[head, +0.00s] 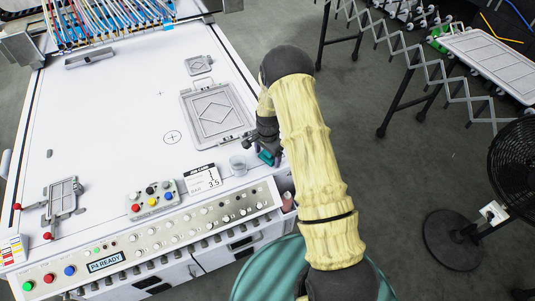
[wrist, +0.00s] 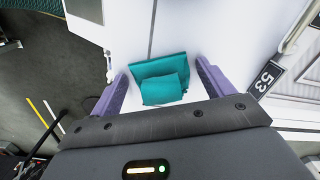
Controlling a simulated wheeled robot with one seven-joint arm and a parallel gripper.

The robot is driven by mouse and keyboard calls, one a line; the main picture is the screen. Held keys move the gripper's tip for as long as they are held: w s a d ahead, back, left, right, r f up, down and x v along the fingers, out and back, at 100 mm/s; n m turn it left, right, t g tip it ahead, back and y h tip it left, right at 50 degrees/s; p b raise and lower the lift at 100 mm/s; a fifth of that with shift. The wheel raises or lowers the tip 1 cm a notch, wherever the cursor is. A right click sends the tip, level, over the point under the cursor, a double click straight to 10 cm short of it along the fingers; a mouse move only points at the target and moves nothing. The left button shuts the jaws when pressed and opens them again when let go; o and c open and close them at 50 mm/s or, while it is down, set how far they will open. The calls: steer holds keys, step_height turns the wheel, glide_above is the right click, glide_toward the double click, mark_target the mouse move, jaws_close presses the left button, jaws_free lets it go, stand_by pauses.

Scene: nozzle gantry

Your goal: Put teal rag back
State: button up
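The teal rag (head: 266,158) lies folded on the white table top near its right edge, partly hidden by my gripper in the head view. In the wrist view the rag (wrist: 163,88) shows as a folded cloth with a smaller fold on top, between my two purple fingers. My gripper (head: 262,148) points down over the rag. In the wrist view my gripper (wrist: 161,70) has its fingers wide apart, one on each side of the rag. I cannot tell whether either finger touches the cloth.
A grey framed plate (head: 216,113) lies behind. A button box (head: 153,199) and control panel (head: 150,240) are at the front. A teal round bin (head: 262,275) stands below the table's front edge.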

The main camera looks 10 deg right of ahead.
step_height(320, 180, up, 11)
steer(key=b, duration=0.3)
steer(key=shift+d+r, duration=0.1)
steer(key=shift+r, duration=0.55)
stand_by(0.3)
steer(key=s+r+n+t, duration=0.1)
steer(key=s+r+n, duration=0.4)
steer(key=s, duration=0.6)
steer(key=s+r+n+t, duration=0.1)
steer(key=s+r+n, duration=0.5)
steer(key=s, duration=0.6)
steer(key=shift+d+t, duration=0.15)
steer(key=shift+t, duration=0.15)
